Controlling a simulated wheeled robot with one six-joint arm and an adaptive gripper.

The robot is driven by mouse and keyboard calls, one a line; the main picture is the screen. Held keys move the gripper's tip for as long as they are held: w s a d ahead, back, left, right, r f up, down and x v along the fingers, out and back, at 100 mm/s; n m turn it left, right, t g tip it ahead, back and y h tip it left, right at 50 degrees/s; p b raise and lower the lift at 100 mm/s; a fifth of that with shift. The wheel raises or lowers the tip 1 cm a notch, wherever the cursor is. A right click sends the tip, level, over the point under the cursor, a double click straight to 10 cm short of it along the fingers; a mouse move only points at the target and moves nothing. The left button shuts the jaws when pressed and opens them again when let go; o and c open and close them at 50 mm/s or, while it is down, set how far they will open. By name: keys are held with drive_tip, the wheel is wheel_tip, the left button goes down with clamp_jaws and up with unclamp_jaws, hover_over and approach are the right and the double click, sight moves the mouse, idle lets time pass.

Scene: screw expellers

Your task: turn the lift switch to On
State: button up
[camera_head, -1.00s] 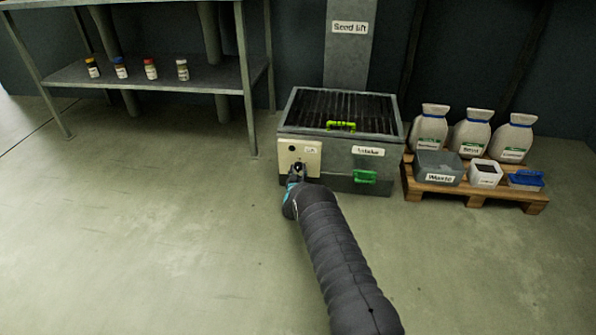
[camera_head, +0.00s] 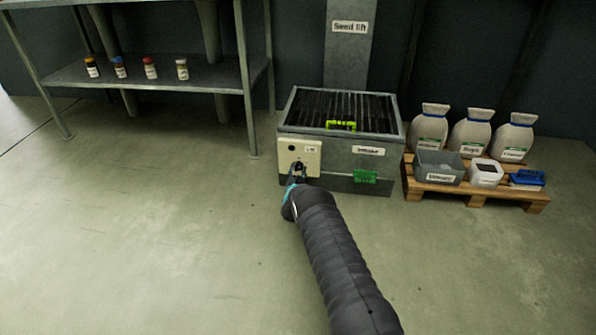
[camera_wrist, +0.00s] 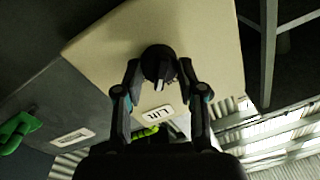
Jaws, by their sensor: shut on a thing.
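The lift switch is a round black knob (camera_wrist: 158,65) with a pale pointer mark, on a cream switch box (camera_head: 312,153) at the left front of the grey seed lift bin (camera_head: 350,160). The box's label reads "Lift" in the wrist view. My gripper (camera_wrist: 158,75) has its two fingers on either side of the knob, shut on it. In the head view my gripper (camera_head: 297,172) reaches the lower part of the box, and the knob is mostly hidden behind it. The "On" marking cannot be read.
Green handles (camera_head: 365,176) sit on the bin's front and top grate. At right, a wooden pallet (camera_head: 480,193) bears several sacks, a grey bin, a white container and a blue-handled item. A metal shelf (camera_head: 160,75) with small jars stands at left. The floor in front is clear.

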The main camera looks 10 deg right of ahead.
drive_tip(key=shift+m, duration=2.4)
drive_tip(key=o, duration=1.2)
drive_tip(key=shift+d, duration=0.1)
drive_tip(key=shift+c, duration=0.2)
drive_tip(key=v, duration=1.2)
drive_tip(key=shift+f, duration=0.15)
drive_tip(key=shift+w, duration=0.1)
